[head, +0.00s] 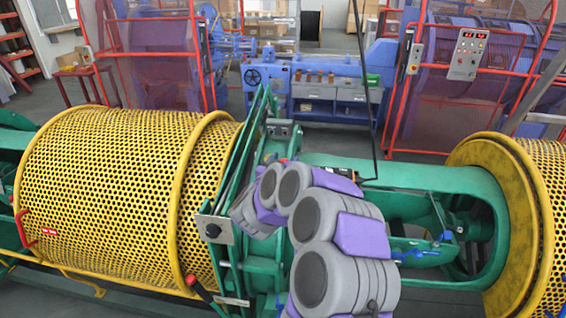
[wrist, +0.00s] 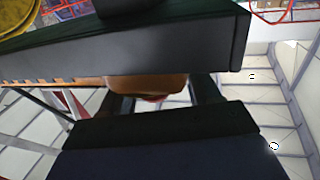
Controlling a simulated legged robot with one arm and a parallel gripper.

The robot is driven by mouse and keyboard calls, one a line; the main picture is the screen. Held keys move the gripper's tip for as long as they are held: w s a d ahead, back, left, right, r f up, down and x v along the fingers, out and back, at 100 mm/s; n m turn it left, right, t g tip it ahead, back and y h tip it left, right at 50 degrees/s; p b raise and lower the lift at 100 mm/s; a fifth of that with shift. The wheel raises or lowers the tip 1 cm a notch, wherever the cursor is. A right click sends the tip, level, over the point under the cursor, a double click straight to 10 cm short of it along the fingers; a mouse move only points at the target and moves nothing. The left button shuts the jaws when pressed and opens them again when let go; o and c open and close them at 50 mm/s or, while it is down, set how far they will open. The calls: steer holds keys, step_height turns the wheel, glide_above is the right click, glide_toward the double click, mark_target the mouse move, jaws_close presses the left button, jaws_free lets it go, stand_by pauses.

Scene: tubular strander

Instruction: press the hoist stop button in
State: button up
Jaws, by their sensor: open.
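In the wrist view my gripper (wrist: 163,88) is open, with two dark fingers spread apart. A brown-orange rounded part (wrist: 148,82) shows between and beyond the fingertips. A small red piece (wrist: 153,98) shows just below it between the fingers; it may be the stop button, but I cannot tell. I cannot tell whether the fingers touch anything. In the head view a black cable (head: 367,90) hangs down to the right of my arm. A small black and orange object (head: 340,175) lies near its lower end, partly behind my arm. My gripper is hidden in the head view.
A green strander frame (head: 425,178) stands close around my arm. Yellow perforated drums (head: 105,195) flank it left and right. A blue machine (head: 320,85) and a control panel (head: 467,54) on a red-framed guard stand behind. A grey beam-like part (wrist: 130,50) crosses the wrist view.

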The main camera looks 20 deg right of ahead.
steer(key=shift+r+b, duration=0.45)
steer(key=shift+b, duration=0.25)
steer(key=p+v, duration=0.2)
steer(key=v, duration=1.5)
steer(key=a+f+n+t+y+b, duration=0.1)
steer(key=a+n+y+b, duration=0.4)
steer(key=a+y, duration=0.9)
steer(key=a+n, duration=0.1)
steer(key=a, duration=0.2)
steer(key=shift+w+f+n+y, duration=0.15)
steer(key=shift+f+n+y, duration=0.2)
steer(key=shift+n+y, duration=0.05)
